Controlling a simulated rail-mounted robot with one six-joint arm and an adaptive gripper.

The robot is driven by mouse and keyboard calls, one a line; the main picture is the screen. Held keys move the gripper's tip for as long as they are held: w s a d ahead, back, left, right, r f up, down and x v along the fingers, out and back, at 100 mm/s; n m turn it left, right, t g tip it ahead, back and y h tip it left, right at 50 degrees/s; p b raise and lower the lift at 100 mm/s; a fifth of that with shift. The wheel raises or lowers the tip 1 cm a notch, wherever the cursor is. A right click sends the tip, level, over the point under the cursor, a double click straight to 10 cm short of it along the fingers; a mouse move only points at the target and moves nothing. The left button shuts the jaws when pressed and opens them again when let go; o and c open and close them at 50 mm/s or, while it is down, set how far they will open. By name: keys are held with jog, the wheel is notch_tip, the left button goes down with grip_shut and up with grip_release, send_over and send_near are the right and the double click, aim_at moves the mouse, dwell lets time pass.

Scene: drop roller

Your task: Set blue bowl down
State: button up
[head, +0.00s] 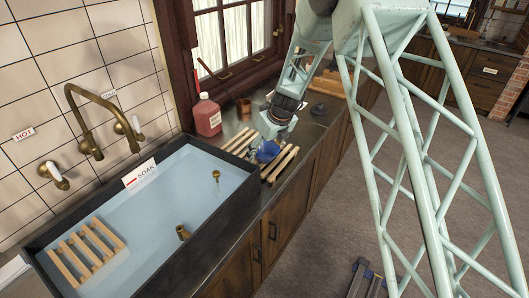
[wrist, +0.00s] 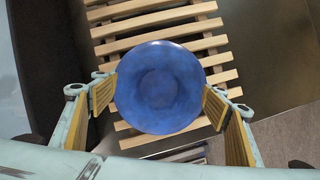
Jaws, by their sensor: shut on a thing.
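The blue bowl (wrist: 160,85) is seen from above in the wrist view, its open inside facing the camera. My gripper (wrist: 162,98) has a wooden-faced finger pad on each side of the bowl and is shut on it. A slatted wooden rack (wrist: 160,20) lies directly under the bowl. I cannot tell whether the bowl touches the slats. In the head view, the bowl (head: 268,151) is partly hidden below my gripper (head: 272,138), over the rack (head: 284,163) on the counter beside the sink.
A sink (head: 150,205) marked SOAK holds another wooden rack (head: 86,249) and brass fittings. A red bottle (head: 207,116) stands behind the counter rack, near the window. A small copper cup (head: 244,106) and a wooden board (head: 330,87) are farther along the counter (head: 312,128).

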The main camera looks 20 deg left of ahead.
jog(key=shift+f, duration=0.1)
dwell(0.3)
jog(key=o, duration=0.9)
jog(key=shift+r, duration=0.2)
jog(key=shift+p+v, duration=0.75)
jog(key=shift+v, duration=5.15)
jog(key=shift+d+r, duration=0.1)
